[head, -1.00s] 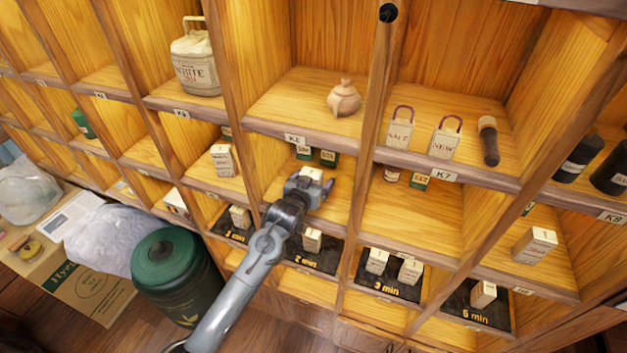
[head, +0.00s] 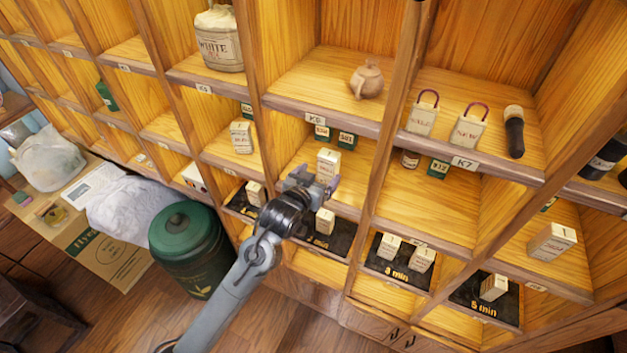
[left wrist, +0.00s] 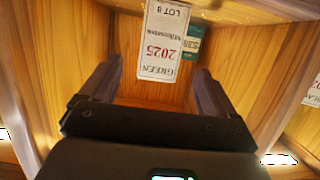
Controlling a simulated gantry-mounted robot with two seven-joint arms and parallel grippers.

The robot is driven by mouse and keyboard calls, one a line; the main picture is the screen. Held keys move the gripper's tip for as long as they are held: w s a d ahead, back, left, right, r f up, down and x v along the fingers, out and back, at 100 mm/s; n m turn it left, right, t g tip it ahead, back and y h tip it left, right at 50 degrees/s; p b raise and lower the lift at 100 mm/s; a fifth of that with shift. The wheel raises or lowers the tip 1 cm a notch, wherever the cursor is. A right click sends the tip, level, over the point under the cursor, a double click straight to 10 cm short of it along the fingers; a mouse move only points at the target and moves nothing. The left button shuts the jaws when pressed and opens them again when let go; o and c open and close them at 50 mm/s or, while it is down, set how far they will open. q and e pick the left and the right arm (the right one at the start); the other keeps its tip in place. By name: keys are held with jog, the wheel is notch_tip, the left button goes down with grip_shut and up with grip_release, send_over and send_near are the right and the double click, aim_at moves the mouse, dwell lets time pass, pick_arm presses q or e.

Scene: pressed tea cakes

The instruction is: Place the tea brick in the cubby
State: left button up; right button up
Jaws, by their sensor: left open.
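A pale tea brick (head: 328,164) stands upright in the K6 cubby, in front of small dark green tins. In the left wrist view, its label (left wrist: 163,45) reads GREEN 2025, upside down. My left gripper (head: 320,183) is at the front of this cubby, just in front of the brick. It is open: in the left wrist view, the two fingers (left wrist: 157,72) stand apart, with visible gaps between them and the brick. The brick's lower part is partly hidden by the gripper in the head view. My right gripper is not in view.
More bricks stand on the dark timed trays below (head: 403,275) and in neighbouring cubbies (head: 552,242). Wooden dividers (head: 385,130) and shelf edges hem in the gripper. A clay teapot (head: 367,80) sits above. A green-lidded canister (head: 185,235) stands by the arm.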

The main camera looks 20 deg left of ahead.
pick_arm(q)
jog(key=s+f+g, duration=0.3)
jog(key=s+f, duration=0.2)
jog(key=s, duration=0.7)
jog(key=s+f+m+g, duration=0.1)
jog(key=s+f+g, duration=0.3)
jog(key=s, duration=0.9)
jog(key=s+f+g, duration=0.4)
jog(key=s+f, duration=0.2)
jog(key=s, duration=0.6)
jog(key=shift+s+f+m, duration=0.25)
jog(key=shift+f+m, duration=0.15)
